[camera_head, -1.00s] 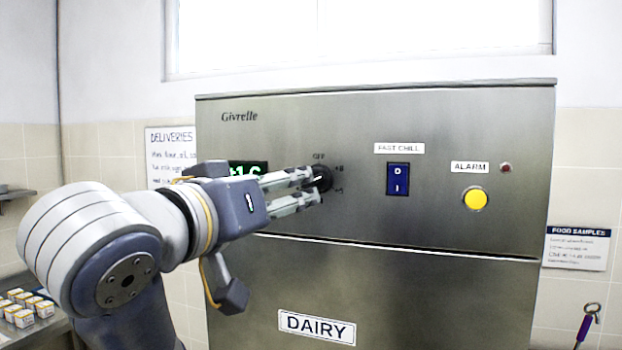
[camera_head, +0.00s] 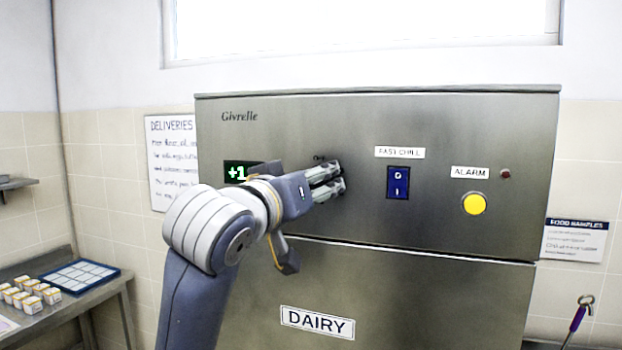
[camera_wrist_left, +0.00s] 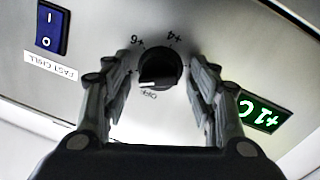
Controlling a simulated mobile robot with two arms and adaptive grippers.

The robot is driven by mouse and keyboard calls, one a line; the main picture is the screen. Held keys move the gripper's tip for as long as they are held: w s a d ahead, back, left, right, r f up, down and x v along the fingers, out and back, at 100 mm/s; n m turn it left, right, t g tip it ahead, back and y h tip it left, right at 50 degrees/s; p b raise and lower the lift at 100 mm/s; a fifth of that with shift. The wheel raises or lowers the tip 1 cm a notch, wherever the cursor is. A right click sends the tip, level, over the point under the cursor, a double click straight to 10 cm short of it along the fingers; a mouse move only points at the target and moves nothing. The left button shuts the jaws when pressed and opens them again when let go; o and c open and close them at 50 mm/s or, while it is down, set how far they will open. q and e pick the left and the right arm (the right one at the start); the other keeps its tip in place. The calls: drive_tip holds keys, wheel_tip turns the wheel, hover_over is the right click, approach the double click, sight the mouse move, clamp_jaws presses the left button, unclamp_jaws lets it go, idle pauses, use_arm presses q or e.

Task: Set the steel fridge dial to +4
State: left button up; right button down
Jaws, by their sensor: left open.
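The steel fridge (camera_head: 450,290) fills the middle of the head view. Its black dial (camera_wrist_left: 158,68) shows between my left gripper's fingers in the left wrist view, with OFF, +4 and +6 printed around it. The dial's pale mark lies on the side near OFF, away from +4. In the head view the dial is hidden behind the fingers. My left gripper (camera_head: 325,182) is open, its fingertips at either side of the dial; I cannot tell whether they touch it. My right gripper is not in view.
A blue FAST CHILL switch (camera_head: 398,182) and a yellow ALARM button (camera_head: 474,204) sit right of the dial. A steel table (camera_head: 95,290) with small boxes and a blue-rimmed tray (camera_head: 82,276) stands at the left. The DAIRY label (camera_head: 317,322) is below.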

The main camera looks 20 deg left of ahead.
use_arm(q)
drive_tip(key=shift+c, duration=0.4)
drive_tip(key=c, duration=1)
drive_tip(key=shift+r+m, duration=0.1)
drive_tip(key=shift+m, duration=0.2)
